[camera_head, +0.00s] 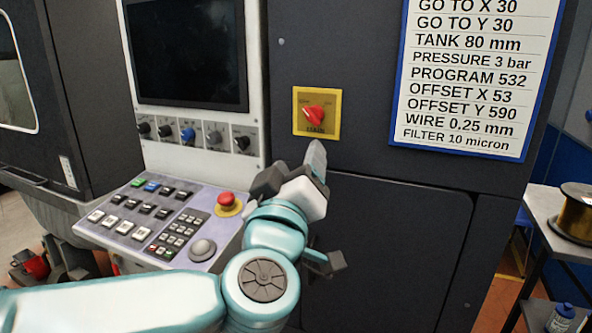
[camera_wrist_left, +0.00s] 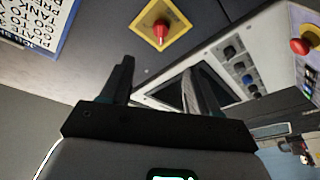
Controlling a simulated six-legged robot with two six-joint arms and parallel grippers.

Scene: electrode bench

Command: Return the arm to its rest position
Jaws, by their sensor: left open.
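My left arm (camera_head: 115,303) reaches in from the lower left in the head view. My left gripper (camera_head: 294,166) is open and empty in front of the dark cabinet, a little below and left of the red rotary switch (camera_head: 314,115) on its yellow plate. In the left wrist view the gripper's two fingers (camera_wrist_left: 162,82) stand apart with nothing between them. The switch (camera_wrist_left: 160,30) shows beyond the fingers, apart from them. My right gripper is in neither view.
A sloped control panel (camera_head: 117,245) with keys and a red mushroom button (camera_head: 227,199) is left of the gripper. A dark screen (camera_head: 186,55) with knobs below is above it. A settings sheet (camera_head: 465,75) hangs at right. A brass spool (camera_head: 577,212) stands on a side table.

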